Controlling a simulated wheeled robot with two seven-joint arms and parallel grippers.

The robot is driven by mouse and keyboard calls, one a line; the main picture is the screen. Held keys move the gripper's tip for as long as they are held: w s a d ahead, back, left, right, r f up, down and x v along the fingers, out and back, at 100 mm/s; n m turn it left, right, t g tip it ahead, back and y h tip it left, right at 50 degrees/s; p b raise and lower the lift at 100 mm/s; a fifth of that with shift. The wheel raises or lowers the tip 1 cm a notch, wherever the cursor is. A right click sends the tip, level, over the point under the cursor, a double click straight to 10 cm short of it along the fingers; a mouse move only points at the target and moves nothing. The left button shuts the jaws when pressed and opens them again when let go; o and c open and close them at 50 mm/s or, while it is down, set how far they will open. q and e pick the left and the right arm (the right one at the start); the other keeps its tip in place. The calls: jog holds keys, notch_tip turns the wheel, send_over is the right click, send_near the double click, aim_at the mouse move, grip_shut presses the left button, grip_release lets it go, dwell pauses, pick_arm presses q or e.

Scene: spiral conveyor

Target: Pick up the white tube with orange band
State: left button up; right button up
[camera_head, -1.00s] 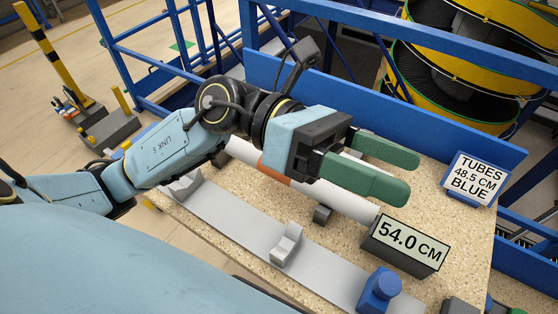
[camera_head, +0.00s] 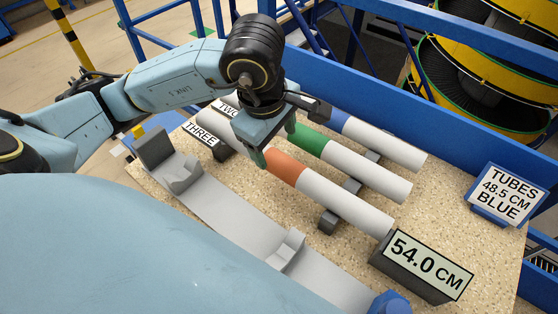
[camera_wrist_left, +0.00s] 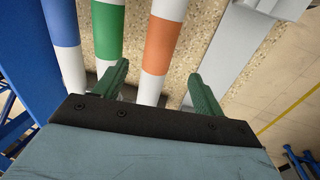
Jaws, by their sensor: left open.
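The white tube with orange band (camera_head: 286,168) lies nearest in a row of three tubes on the speckled table (camera_head: 455,205). In the left wrist view its orange band (camera_wrist_left: 162,45) shows ahead, between the two green fingers. My left gripper (camera_head: 268,147) points down over the tube, just left of the band in the head view. The gripper is open, with the fingers apart (camera_wrist_left: 158,72). I cannot tell how far the fingertips reach beside the tube. My gripper hides part of the tube's left section. My right gripper is not in view.
The green-band tube (camera_head: 310,140) lies close beside it, with the blue-band tube (camera_head: 390,145) beyond. A dark support (camera_head: 328,221) sits under the tubes. A "54.0 CM" sign (camera_head: 427,266) stands at the near tube's right end. A grey rail (camera_head: 225,208) runs in front.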

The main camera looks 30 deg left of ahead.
aim_at(278, 159)
pick_arm(q)
jog(key=f, duration=0.3)
jog(key=shift+w+f, duration=0.3)
jog(key=shift+w, duration=0.05)
jog(key=f, duration=0.2)
jog(key=w+f, duration=0.1)
jog(key=f, duration=0.1)
jog(key=shift+a+f+b, duration=0.15)
jog(key=shift+f+b, duration=0.1)
jog(key=shift+b, duration=0.05)
jog(key=c, duration=1.1)
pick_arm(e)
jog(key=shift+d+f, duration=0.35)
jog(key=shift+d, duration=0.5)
